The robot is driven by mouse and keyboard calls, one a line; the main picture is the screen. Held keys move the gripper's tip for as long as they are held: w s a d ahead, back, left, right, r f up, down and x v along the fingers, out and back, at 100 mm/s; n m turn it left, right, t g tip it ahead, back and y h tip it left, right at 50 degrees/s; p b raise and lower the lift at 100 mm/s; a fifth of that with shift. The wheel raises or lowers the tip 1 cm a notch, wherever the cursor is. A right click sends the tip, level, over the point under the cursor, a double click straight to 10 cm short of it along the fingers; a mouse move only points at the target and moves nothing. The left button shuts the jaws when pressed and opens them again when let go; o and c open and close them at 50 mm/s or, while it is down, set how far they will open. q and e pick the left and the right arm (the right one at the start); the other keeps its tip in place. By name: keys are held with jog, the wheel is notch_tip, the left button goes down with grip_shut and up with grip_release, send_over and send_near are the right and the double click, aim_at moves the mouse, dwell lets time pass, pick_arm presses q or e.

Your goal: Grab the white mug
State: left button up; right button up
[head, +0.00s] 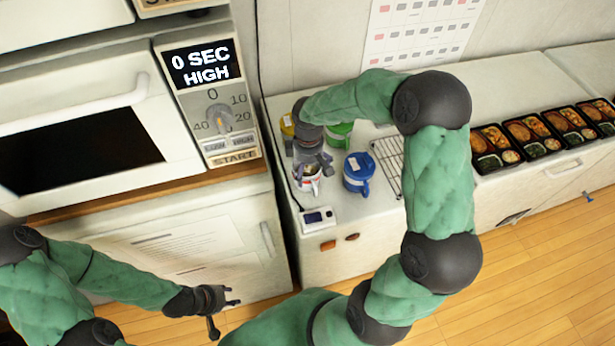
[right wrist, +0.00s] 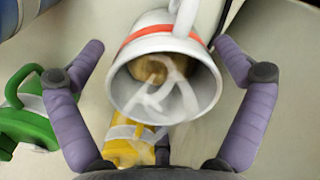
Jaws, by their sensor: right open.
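The white mug (head: 309,184) with a red-orange band stands on the counter (head: 350,215), partly hidden under my right gripper (head: 308,162). In the right wrist view the white mug (right wrist: 165,92) lies between the two spread fingers of my right gripper (right wrist: 160,75), with a gap on both sides. Something brown is inside it, and pale wisps like steam show over its mouth. My right gripper is open and empty, coming from above. My left gripper (head: 226,309) is open and empty, low in front of the cabinet, far from the mug.
A blue mug (head: 358,173) stands just right of the white mug. A green mug (head: 338,135) and a yellow mug (head: 287,126) stand behind. A small scale (head: 318,218) is in front, a wire rack (head: 385,160) to the right. Several bento trays (head: 490,142) line the right counter.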

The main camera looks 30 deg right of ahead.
jog(key=shift+f, duration=0.7)
jog(key=c, duration=1.5)
jog(key=shift+o, duration=0.2)
jog(key=shift+r, duration=0.1)
